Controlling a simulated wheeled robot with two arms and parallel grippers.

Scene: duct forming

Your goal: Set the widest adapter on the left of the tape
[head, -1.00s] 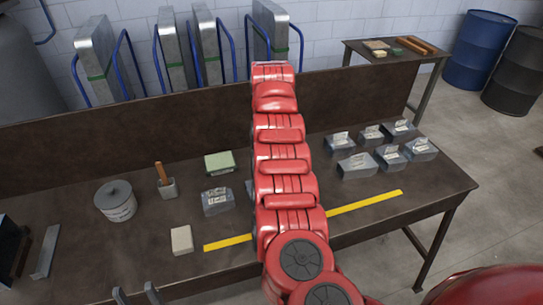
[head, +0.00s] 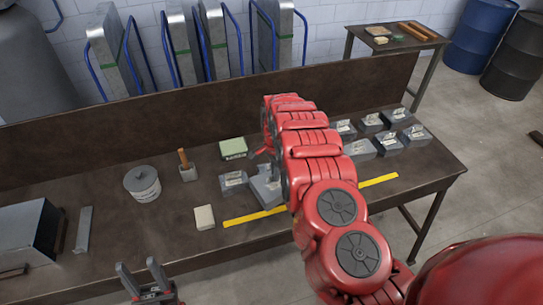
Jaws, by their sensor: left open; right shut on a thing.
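A yellow tape strip (head: 250,217) runs across the table, its middle hidden by my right arm. A grey adapter (head: 234,183) stands behind its left part. A larger-looking grey adapter (head: 264,193) is just right of that, partly hidden by my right arm. My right gripper (head: 270,166) is mostly hidden behind its own wrist and is shut on this larger adapter; I cannot tell whether the adapter touches the table. Several more grey adapters (head: 387,144) with pale labels stand in two rows at the right. My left gripper (head: 143,279) is open and empty at the bottom left.
A green-topped block (head: 233,148), a brush in a holder (head: 187,169), a lidded can (head: 142,184) and a cream block (head: 204,217) stand left on the table (head: 120,240). A dark box (head: 28,232) and metal strip (head: 83,229) are farther left. A raised board (head: 180,118) closes the back.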

